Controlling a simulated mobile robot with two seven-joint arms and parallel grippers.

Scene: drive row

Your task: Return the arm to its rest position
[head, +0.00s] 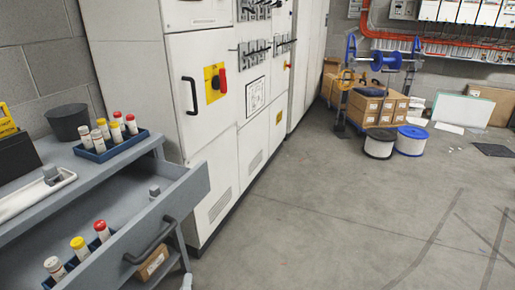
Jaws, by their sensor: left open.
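A small pale part of my left gripper (186,282) shows at the bottom edge in the head view, below the front of an open drawer (180,208). Most of this gripper and its arm is outside the picture. It is open, and I see nothing held in it. It appears apart from the drawer's dark handle (150,242). My right gripper is not in view.
The drawer juts from a grey workbench (75,172) and holds capped tubes (78,246). A blue rack (112,148) and black cup (69,121) stand on top. White electrical cabinets (205,130) rise behind.

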